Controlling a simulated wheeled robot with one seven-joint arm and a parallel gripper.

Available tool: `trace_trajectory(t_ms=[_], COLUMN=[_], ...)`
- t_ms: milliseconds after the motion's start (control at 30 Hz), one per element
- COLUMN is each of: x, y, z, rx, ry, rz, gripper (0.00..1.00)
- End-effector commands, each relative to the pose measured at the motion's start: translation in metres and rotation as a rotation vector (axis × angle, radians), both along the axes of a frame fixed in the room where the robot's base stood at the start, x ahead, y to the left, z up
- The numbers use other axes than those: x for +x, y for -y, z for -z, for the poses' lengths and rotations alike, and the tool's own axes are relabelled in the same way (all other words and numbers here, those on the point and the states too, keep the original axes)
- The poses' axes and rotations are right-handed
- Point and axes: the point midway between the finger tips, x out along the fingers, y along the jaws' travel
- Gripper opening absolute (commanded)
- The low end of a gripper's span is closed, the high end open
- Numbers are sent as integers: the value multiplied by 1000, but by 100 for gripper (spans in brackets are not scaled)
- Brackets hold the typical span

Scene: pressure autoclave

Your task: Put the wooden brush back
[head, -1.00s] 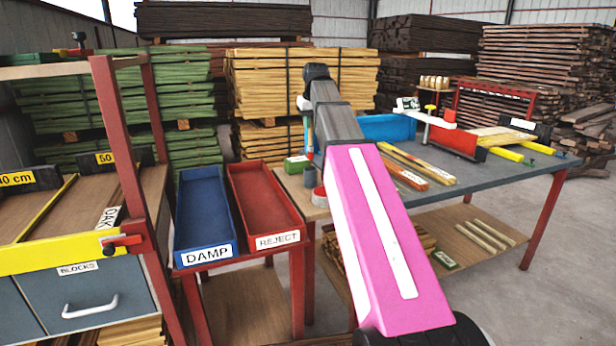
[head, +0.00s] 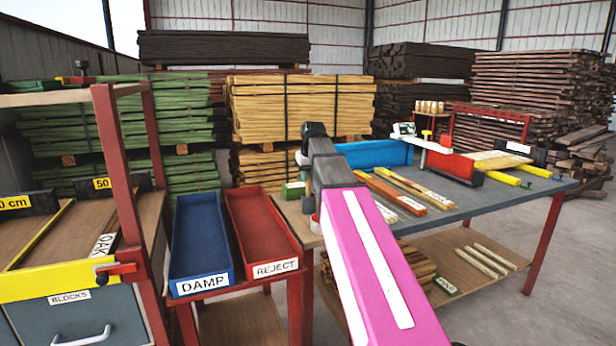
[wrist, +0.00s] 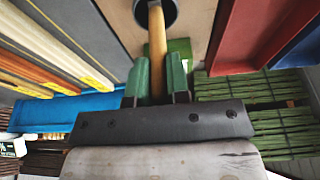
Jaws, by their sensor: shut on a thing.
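The wooden brush (wrist: 157,42) shows in the wrist view as a light wooden handle between my gripper's two green fingers (wrist: 157,80). My gripper is shut on it. The handle runs toward a dark round cup (wrist: 171,14) and overlaps its opening. I cannot tell how deep the brush is in the cup, and its bristles are hidden. In the head view, the grey cup (head: 307,203) stands at the workbench's left end, and my arm hides most of the gripper and brush.
A green box (head: 293,190) stands beside the cup. The blue DAMP tray (head: 200,240) and red REJECT tray (head: 263,230) lie to the left. A blue bin (head: 375,154) and wooden strips (head: 392,191) lie on the workbench (head: 470,207) to the right.

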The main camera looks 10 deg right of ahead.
Motion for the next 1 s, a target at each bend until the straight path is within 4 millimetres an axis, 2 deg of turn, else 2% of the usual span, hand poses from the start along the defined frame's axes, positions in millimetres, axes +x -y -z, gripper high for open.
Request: trace_trajectory(t_ms=[167,200,267,667,767,1000], x=[0,0,0,-1,-4,-14], y=[0,0,0,0,1,3], z=[1,1,1,-4,-14,-54], rx=[0,0,0,0,0,0], ry=[-1,0,0,0,0,2], rz=[0,0,0,0,0,0], gripper=[0,23,42,42,42,42])
